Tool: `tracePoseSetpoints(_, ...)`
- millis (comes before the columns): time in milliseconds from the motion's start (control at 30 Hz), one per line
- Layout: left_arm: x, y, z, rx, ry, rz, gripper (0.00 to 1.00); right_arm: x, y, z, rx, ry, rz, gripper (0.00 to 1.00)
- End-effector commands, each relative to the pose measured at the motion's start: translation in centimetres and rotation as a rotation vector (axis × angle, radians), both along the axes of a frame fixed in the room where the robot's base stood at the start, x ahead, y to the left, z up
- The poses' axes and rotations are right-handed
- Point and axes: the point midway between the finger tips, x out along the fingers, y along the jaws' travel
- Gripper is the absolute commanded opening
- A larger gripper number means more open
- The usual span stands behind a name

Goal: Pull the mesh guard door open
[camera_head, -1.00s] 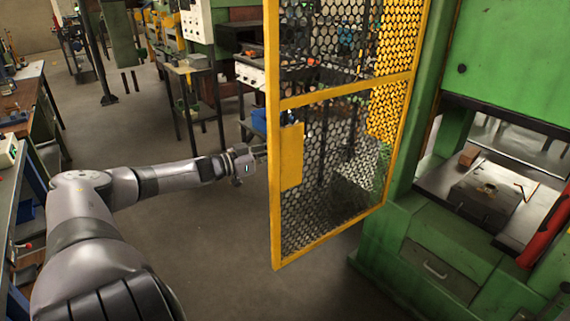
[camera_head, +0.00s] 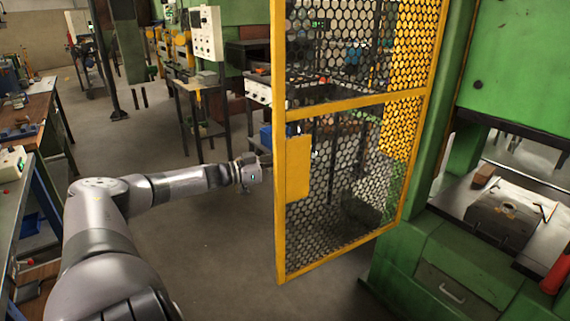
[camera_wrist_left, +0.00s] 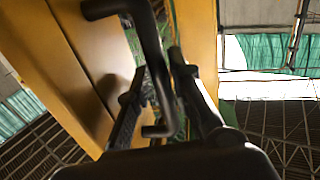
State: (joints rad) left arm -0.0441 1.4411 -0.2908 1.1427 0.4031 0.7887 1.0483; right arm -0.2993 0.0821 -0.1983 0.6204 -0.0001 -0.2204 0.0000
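The mesh guard door (camera_head: 280,235) has a yellow frame, dark mesh and a yellow plate (camera_head: 298,170) at its free edge. It stands swung out at an angle from the green press, partly open. My left gripper (camera_head: 262,160) is at the free edge beside the plate; its fingertips are too small to make out in the head view. In the left wrist view a black bent handle (camera_wrist_left: 153,50) runs down between the two fingers of my left gripper (camera_wrist_left: 158,85), which sit close on either side of it. My right gripper is not in view.
The green press (camera_head: 440,250) with its metal bed (camera_head: 460,200) stands at the right. A workbench (camera_head: 40,115) and a grey-topped table (camera_head: 15,210) line the left. The floor (camera_head: 215,240) between them and the door is clear. Machines stand behind.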

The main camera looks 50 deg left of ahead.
Motion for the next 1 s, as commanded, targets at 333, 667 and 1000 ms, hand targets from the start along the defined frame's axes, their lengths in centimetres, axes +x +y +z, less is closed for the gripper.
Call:
tracePoseSetpoints(333,-0.1,0.1,-0.1,0.002,0.003,0.0,0.21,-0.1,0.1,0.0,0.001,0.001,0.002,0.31)
tracePoseSetpoints(667,-2.0,0.6,-0.4,0.002,0.013,-0.007,0.21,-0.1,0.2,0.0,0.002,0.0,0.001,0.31)
tracePoseSetpoints(1000,-3.4,0.8,-0.2,0.002,0.006,-0.007,0.21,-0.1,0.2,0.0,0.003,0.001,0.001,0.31)
